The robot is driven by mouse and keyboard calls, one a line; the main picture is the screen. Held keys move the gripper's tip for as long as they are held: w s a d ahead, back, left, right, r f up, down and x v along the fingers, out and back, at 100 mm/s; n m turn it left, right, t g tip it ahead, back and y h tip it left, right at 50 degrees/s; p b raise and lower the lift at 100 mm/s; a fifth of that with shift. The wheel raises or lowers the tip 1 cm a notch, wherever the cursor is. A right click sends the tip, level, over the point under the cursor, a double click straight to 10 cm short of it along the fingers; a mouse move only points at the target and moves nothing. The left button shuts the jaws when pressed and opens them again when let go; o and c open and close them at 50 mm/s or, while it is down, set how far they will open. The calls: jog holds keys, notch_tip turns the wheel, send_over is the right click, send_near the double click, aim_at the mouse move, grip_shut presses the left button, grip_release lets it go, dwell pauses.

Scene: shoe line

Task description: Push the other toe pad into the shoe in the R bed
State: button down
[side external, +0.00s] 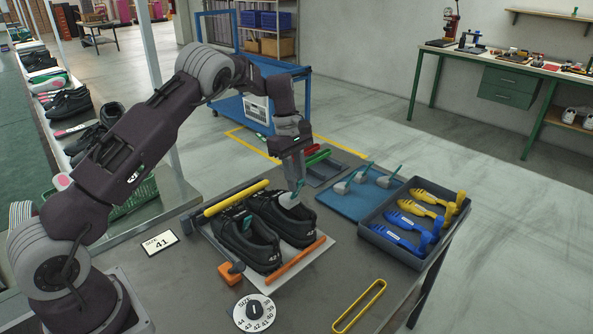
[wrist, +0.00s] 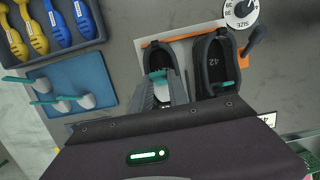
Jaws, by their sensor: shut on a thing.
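Two black shoes lie side by side on a pale board (side external: 212,236). My gripper (side external: 297,183) is over the opening of the right shoe (side external: 291,222) in the side view, shut on a toe pad (side external: 289,200) with a pale body and teal handle. The pad is at the shoe's opening; whether it touches inside is hidden. The wrist view shows my gripper (wrist: 170,88) over the left-hand shoe (wrist: 155,55). The other shoe (wrist: 213,55) has a teal handle (wrist: 222,84) showing in its opening, with its pad hidden. I cannot read any bed letter.
Several grey pads with teal handles lie on a blue mat (side external: 335,207). A dark tray (side external: 372,233) holds yellow and blue shoe forms. A yellow bar (side external: 236,198) and orange bar (side external: 292,257) flank the shoes. A size dial (side external: 254,312) and yellow loop (side external: 359,306) lie in front.

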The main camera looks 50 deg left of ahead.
aim_at(287, 194)
jog(key=shift+f, duration=2.35)
jog(key=shift+a+f, duration=1.2)
jog(key=shift+f, duration=0.2)
jog(key=shift+a+f, duration=0.15)
jog(key=shift+a, duration=0.9)
jog(key=shift+a+f, duration=0.15)
jog(key=shift+a, duration=0.85)
jog(key=c, duration=1.2)
grip_release()
jog(key=shift+s+a, duration=0.1)
jog(key=shift+a, duration=0.05)
jog(key=shift+o, duration=0.2)
jog(key=shift+d+r, duration=0.1)
jog(key=shift+d, duration=0.25)
jog(key=shift+d+r, duration=0.2)
jog(key=shift+d, duration=0.35)
jog(key=shift+d+r, duration=0.2)
jog(key=shift+d, duration=0.3)
jog(key=shift+r, duration=0.15)
jog(key=shift+r, duration=1.35)
